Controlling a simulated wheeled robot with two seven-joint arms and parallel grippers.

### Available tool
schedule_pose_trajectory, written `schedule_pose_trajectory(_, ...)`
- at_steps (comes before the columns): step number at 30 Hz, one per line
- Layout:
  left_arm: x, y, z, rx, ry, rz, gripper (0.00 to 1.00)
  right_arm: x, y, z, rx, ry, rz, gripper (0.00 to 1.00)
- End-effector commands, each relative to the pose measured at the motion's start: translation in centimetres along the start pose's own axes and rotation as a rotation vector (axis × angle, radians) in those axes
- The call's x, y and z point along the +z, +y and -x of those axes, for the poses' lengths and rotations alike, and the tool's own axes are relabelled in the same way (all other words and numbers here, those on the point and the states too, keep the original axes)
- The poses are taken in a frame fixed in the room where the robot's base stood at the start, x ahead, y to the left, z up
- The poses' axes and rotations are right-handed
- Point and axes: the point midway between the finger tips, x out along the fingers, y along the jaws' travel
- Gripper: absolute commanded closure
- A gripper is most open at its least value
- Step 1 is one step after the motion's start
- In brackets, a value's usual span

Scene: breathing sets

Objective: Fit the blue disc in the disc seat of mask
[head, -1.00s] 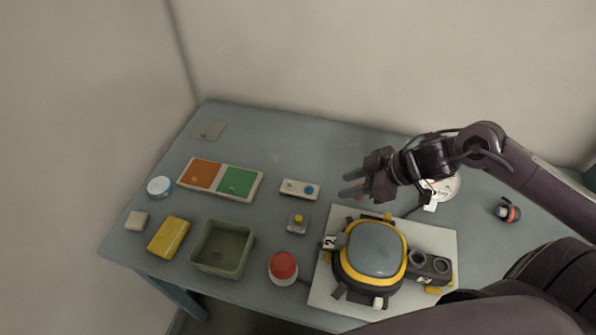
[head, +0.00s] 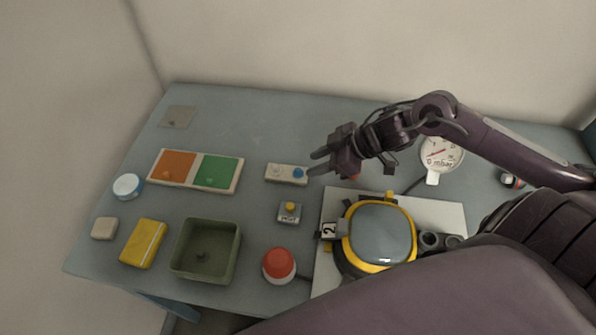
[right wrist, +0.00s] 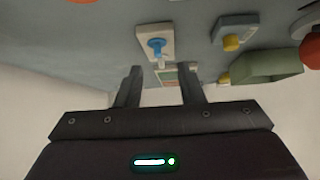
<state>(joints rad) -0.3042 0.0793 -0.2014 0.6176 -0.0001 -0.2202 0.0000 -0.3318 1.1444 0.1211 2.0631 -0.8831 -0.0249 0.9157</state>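The blue disc (head: 298,173) sits at the right end of a small white holder (head: 279,174) near the middle of the table. In the right wrist view the blue disc (right wrist: 157,46) shows ahead of the fingertips. The yellow-rimmed mask (head: 378,232) with a grey visor lies on a white board (head: 448,212); a tag marked 2 is at its left. Dark round ports (head: 430,240) show at its right, partly hidden by my arm; I cannot tell which part is the disc seat. My right gripper (head: 316,163) is open and empty, just above and right of the disc. My left gripper is out of view.
A grey block with a yellow knob (head: 289,212), a red dome button (head: 279,265) and a green bin (head: 205,250) stand left of the mask. A gauge (head: 440,153) stands behind it. An orange-and-green tray (head: 196,171) lies farther left.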

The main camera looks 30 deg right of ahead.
Motion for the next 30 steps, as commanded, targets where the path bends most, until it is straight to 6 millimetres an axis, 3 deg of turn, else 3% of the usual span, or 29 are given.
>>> schedule_pose_trajectory(15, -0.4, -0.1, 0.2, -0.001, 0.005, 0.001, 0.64, -0.1, 0.2, -4.9, 0.001, 0.002, -0.001, 0.65)
schedule_pose_trajectory(23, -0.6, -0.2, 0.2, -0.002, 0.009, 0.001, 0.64, 0.0, 0.2, -5.1, 0.001, -0.001, 0.000, 0.65)
schedule_pose_trajectory(30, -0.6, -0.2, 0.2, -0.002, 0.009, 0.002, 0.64, 0.0, 0.2, -5.1, 0.001, -0.001, 0.000, 0.96)
